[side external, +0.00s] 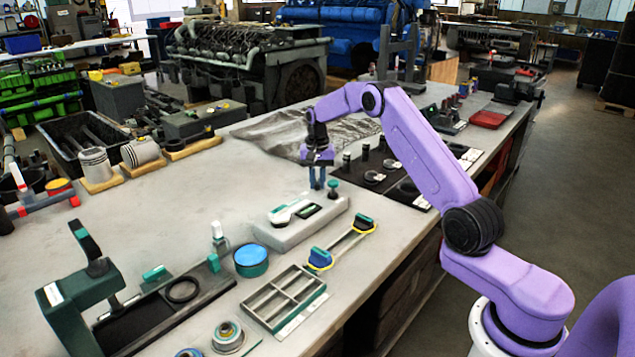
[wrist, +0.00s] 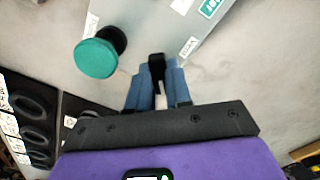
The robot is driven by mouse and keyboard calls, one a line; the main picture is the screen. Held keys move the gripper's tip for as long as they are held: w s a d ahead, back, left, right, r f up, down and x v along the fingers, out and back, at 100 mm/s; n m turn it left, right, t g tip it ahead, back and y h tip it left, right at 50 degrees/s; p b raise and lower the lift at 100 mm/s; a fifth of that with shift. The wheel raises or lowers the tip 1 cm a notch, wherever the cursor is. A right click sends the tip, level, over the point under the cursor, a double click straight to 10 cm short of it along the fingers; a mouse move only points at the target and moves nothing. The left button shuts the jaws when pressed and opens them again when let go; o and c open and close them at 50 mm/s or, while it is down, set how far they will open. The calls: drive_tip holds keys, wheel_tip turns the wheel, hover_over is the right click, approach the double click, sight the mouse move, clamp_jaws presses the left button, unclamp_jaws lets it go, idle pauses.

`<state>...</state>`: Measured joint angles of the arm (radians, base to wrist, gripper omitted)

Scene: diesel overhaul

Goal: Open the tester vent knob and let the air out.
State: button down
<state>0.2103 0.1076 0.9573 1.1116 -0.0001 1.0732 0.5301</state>
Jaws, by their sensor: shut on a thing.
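The tester is a grey box (side external: 295,228) on the bench, with a white and green part on top. Its grey top also shows in the wrist view (wrist: 160,32). A teal round knob on a black stem (wrist: 97,58) stands at its edge, left of my fingers, apart from them; it shows in the side view (side external: 333,187). My gripper (wrist: 156,80) points down at the tester's far end, its blue fingers closed around a small black piece (wrist: 157,62), which looks like the vent knob, beside a small white label. In the side view my gripper (side external: 317,182) hides this piece.
A black mat (side external: 415,197) with rings and small parts lies behind the tester to the right. A yellow-edged tool with blue and green ends (side external: 343,245), a divided tray (side external: 283,300) and a blue-lidded tin (side external: 251,260) lie in front. Bare bench is to the left.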

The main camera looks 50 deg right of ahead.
drive_tip(key=m, duration=0.3)
drive_tip(key=shift+m, duration=0.9)
drive_tip(key=m, duration=0.3)
drive_tip(key=c, duration=1)
unclamp_jaws()
drive_tip(key=shift+c, duration=0.2)
